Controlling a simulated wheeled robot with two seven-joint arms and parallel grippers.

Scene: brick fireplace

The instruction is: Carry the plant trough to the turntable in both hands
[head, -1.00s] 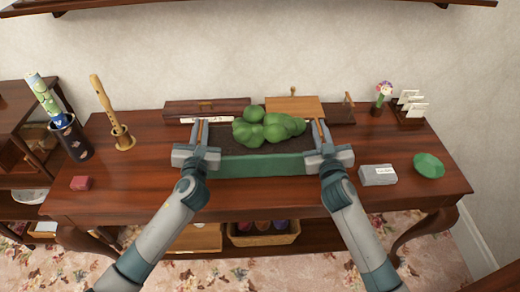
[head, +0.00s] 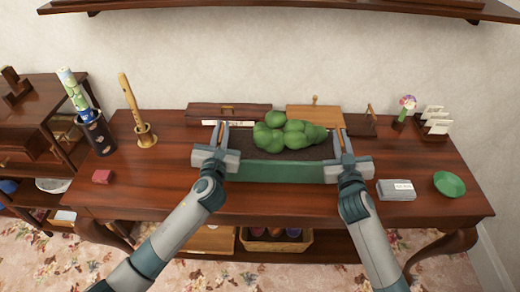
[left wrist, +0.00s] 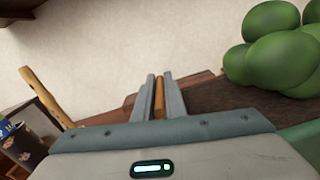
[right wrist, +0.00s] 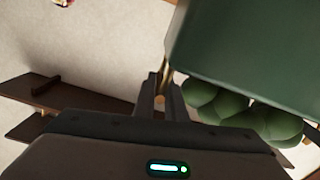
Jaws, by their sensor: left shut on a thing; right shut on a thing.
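The plant trough (head: 275,171) is a long green box with dark soil and a clump of round green bushes (head: 290,133). It is level over the middle of the wooden table; I cannot tell whether it touches the top. My left gripper (head: 221,132) is shut on an orange-brown handle bar at its left end, which shows between the fingers in the left wrist view (left wrist: 159,98). My right gripper (head: 345,138) is shut on the bar at its right end. The green wall also fills the upper right of the right wrist view (right wrist: 250,55). I cannot make out a turntable.
A grey box (head: 396,190) and green bowl (head: 449,184) are at right. Wooden boxes (head: 230,112) line the back. Shelves (head: 35,110) stand at far left.

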